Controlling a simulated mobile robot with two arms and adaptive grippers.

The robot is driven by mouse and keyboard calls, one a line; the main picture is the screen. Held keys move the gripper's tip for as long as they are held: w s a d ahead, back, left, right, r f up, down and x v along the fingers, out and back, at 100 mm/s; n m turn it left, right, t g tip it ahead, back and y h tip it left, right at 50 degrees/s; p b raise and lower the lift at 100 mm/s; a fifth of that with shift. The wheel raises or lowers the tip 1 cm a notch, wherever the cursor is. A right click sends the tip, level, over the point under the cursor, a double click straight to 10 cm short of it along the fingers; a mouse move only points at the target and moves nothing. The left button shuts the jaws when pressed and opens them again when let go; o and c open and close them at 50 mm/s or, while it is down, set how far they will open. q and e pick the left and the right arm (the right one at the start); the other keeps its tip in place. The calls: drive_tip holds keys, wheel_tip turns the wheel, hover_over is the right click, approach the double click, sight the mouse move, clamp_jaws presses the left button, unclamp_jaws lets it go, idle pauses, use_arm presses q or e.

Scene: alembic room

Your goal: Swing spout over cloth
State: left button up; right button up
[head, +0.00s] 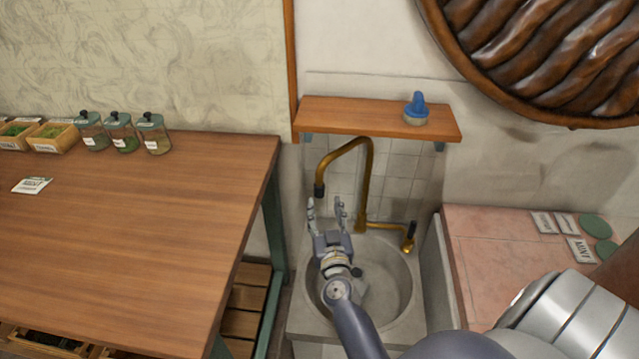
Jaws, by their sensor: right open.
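The brass spout (368,180) rises from the back rim of the round grey sink (398,290). It arches to the left, and its dark nozzle (319,189) points down over the back left part of the sink. My right gripper (326,204) is open, with its two fingers pointing up just below and around the nozzle's height. I cannot tell whether a finger touches the spout. Nothing shows between the fingers. I see no clear cloth; my wrist and arm hide part of the basin. My left gripper is out of view.
A brass tap with a dark handle (410,236) stands right of the spout. A wooden shelf (350,116) above holds a blue-topped object (416,108). A wooden table (130,230) with jars is on the left. A pink tiled counter (490,250) with labels is on the right.

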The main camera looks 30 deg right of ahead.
sight(320, 187)
drive_tip(key=b+x, duration=0.1)
drive_tip(key=x, duration=0.9)
drive_tip(key=shift+w, duration=0.15)
clamp_jaws()
